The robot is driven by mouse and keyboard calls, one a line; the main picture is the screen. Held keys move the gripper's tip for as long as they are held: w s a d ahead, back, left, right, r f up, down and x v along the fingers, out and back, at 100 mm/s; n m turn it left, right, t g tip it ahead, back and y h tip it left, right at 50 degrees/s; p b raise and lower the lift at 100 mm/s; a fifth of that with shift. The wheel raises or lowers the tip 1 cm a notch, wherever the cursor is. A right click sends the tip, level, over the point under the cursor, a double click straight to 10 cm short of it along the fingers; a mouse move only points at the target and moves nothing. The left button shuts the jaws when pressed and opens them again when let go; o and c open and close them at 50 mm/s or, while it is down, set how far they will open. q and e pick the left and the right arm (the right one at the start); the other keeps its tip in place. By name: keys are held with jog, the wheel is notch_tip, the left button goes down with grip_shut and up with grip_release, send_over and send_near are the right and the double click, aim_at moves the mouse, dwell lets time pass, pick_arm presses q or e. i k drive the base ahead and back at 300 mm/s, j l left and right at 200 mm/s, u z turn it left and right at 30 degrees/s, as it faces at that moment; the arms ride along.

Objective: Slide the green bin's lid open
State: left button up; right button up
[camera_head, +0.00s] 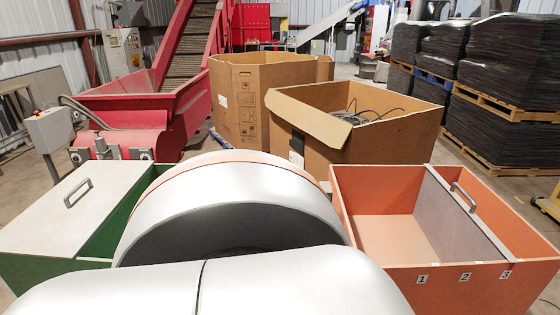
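The green bin (45,274) stands at the left. Its pale flat lid (55,225) carries a grey bar handle (78,193) near its far side. The lid covers the left part of the bin's top. A strip to the right of the lid is uncovered and shows the green inside wall (112,228). The bin's right side is hidden behind my large silver arm links, which fill the lower middle of the view. Neither of my grippers is in view, and I cannot see whether either touches the lid or its handle.
An orange bin (455,292) with a grey inner panel (450,218), a grey handle (463,197) and labels 1, 2, 3 stands at the right. Behind are cardboard boxes (350,150), a red conveyor machine (150,110) and a grey control box (50,130). Black stacks on pallets (510,130) stand back right.

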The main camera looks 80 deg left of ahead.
aim_at(61, 223)
jog(key=u, duration=3.95)
jog(key=j+z, duration=0.1)
jog(key=z, duration=0.85)
jog(key=j+z, duration=0.9)
jog(key=k+j+z, duration=0.2)
jog(key=j, duration=0.2)
jog(key=k+j+z, duration=0.25)
jog(key=j, duration=0.2)
jog(key=i, duration=0.1)
